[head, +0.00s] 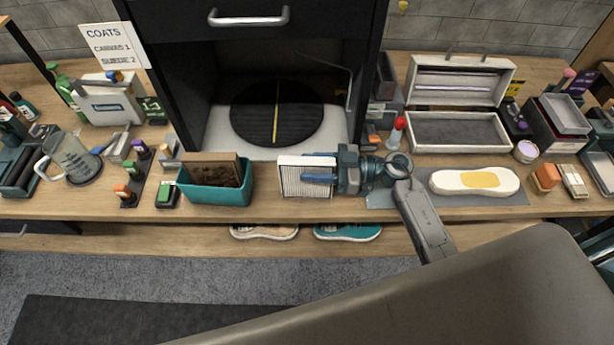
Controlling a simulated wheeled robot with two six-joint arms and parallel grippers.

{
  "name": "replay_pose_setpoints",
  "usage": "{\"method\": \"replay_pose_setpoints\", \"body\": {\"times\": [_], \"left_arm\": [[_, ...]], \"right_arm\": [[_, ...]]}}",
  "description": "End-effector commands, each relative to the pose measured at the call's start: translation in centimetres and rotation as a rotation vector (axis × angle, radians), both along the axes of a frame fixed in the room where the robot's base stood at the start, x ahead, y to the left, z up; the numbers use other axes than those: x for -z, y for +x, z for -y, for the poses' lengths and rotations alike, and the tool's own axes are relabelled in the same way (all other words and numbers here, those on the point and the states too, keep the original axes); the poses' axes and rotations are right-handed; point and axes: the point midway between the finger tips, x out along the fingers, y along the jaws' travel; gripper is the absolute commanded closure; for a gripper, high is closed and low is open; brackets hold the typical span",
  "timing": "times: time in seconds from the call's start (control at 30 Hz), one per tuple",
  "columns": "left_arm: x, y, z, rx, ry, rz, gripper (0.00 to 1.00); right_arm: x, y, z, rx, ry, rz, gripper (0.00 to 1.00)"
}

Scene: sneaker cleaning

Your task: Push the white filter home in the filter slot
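The white filter (291,178) is a square, pleated panel in a pale frame. It stands upright in front of the black booth, right of the teal tub. My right gripper (319,180) comes to it from the right. One blue finger lies across the filter's front face. I cannot make out the filter slot; the filter and gripper hide part of the booth's lower front. My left gripper is not in view.
The black booth (155,70) stands open, with a round dark turntable (277,112) inside. A teal tub (216,192) is close left of the filter. A sole with a yellow patch (480,180) lies on a grey mat to the right. Shoes (348,232) sit below the bench edge.

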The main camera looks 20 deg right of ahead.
Motion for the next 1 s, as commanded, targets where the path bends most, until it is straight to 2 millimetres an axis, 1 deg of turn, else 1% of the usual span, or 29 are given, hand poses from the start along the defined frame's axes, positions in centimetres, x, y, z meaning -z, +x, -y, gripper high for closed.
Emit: {"method": "replay_pose_setpoints", "body": {"times": [0.03, 0.1, 0.17, 0.2, 0.57, 0.73, 0.87, 0.9, 1.0], "left_arm": [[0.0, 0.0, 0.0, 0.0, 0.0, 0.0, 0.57], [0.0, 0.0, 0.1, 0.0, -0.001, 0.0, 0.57], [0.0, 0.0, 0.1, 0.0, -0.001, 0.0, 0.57], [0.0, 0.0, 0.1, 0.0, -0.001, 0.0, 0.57], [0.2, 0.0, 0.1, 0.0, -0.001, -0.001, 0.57], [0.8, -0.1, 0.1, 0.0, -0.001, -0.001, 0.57], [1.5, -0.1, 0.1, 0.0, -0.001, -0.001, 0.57], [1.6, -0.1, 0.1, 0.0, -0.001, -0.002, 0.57], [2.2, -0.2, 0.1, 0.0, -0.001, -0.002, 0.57]], "right_arm": [[0.0, 0.0, 0.0, 0.0, 0.0, 0.0, 0.7], [0.0, 0.0, 0.0, 0.0, 0.0, 0.0, 0.84], [0.0, 0.0, 0.0, 0.0, 0.0, 0.0, 0.96], [0.0, 0.0, 0.0, 0.0, 0.0, 0.0, 1.0], [-0.3, 0.0, 0.0, 0.0, -0.001, 0.002, 1.0], [-1.7, 0.0, 0.0, -0.001, 0.0, 0.004, 1.0], [-3.7, 0.0, 0.0, -0.001, 0.0, 0.007, 1.0], [-3.4, -1.1, -0.4, -0.001, 0.001, -0.001, 1.0], [-3.5, -3.3, -1.2, -0.001, 0.002, 0.001, 1.0]]}}
